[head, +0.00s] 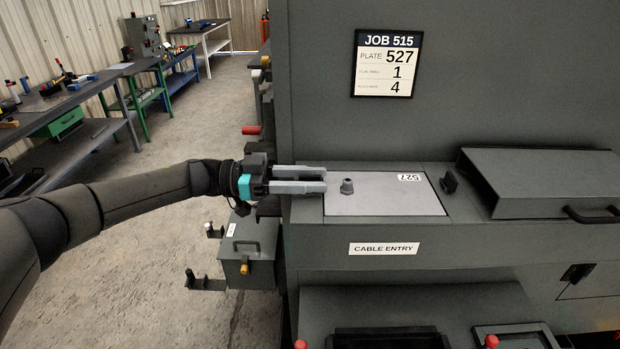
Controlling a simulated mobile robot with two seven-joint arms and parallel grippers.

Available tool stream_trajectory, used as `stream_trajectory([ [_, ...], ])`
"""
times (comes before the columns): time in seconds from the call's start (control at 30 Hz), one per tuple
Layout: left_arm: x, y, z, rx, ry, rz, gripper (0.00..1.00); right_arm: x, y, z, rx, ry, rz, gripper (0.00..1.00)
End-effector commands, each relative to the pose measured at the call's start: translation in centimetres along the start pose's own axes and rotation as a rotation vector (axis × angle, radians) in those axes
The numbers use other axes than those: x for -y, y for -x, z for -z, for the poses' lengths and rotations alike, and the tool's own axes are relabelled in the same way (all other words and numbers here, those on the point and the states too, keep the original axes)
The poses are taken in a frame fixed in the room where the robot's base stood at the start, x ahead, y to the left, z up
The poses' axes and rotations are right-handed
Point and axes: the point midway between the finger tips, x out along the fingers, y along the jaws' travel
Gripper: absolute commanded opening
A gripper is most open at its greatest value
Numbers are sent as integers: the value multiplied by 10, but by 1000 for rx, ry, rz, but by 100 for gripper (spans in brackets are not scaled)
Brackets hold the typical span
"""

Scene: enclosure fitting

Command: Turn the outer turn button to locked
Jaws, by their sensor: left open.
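A light grey plate (385,203) marked 527 lies in the cable entry recess on top of the dark enclosure. A small dark grey fitting (347,186) stands up from its left part. A black turn button (449,182) sits at the plate's right edge; its exact setting is hard to tell. I cannot tell whether it is the outer one. My left gripper (325,180) reaches in from the left, open, with its two fingers over the plate's left edge, just short of the fitting. The fingers cover part of that edge, so any button there is hidden. My right gripper is out of view.
A raised dark cover with a handle (545,180) stands to the right of the plate. The enclosure's upright panel with the JOB 515 sign (387,63) rises behind. A small box (248,252) hangs at the lower left. Workbenches (75,110) stand far left, with open floor between.

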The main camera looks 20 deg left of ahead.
Motion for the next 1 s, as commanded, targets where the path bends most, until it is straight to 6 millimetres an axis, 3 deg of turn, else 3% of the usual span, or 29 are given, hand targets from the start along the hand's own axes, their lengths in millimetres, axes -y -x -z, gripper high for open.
stream_trajectory([
  [0.2, 0, 3, -1, 2, 1, 3, 42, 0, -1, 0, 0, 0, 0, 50],
  [0.33, 1, 16, -3, 3, 1, 4, 42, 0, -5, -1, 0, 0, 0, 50],
  [0.8, 1, 122, -3, 2, 0, 5, 42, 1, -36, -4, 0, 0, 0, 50],
  [1.0, 0, 147, -2, 2, -1, 3, 42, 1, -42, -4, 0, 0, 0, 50],
])
